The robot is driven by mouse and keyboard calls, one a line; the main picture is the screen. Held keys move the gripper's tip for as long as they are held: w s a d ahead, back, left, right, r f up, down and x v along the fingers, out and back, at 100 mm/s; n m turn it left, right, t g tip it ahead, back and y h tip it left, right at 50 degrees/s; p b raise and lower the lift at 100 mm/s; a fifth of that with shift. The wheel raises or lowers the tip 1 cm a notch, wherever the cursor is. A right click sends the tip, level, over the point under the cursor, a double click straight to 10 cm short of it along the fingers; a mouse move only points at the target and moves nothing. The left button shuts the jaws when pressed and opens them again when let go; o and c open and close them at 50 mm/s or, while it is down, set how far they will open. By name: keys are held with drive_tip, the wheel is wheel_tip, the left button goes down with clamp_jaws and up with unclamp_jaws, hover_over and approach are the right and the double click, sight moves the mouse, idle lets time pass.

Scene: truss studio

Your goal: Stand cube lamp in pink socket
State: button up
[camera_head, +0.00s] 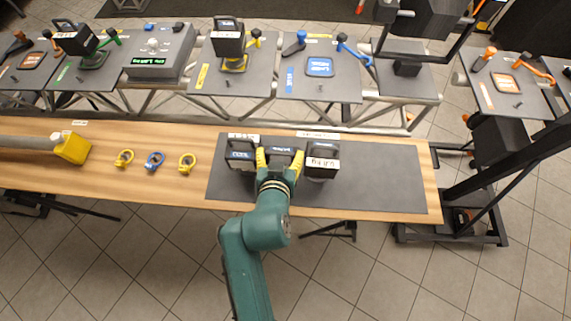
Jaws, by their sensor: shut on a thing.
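My gripper (280,163) is shut, its yellow fingers on either side of a dark block-like lamp (284,152) on the grey mat. Most of that lamp is hidden by the fingers and wrist, and I cannot tell if it is lifted. A similar dark lamp (240,152) stands close on the left, and another (322,160) close on the right with a white label. The labels are too small to read. No socket looks clearly pink: an orange-brown framed one (31,60) is at far left, a blue one (319,67) at back centre and an orange one (502,82) at right.
The grey mat (385,190) is clear to the right on the wooden bench (130,195). Rings (187,162) lie at left near a yellow-ended tube (72,148). Dark lamps stand in green (93,60) and yellow (234,63) sockets behind. A black stand (500,150) rises at right.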

wheel_tip(320, 180, down, 5)
drive_tip(key=shift+w+b, duration=0.1)
drive_tip(key=shift+b, duration=0.45)
drive_tip(key=shift+f, duration=0.1)
drive_tip(key=o, duration=1.1)
drive_tip(key=shift+f, duration=0.25)
drive_tip(key=shift+r, duration=0.1)
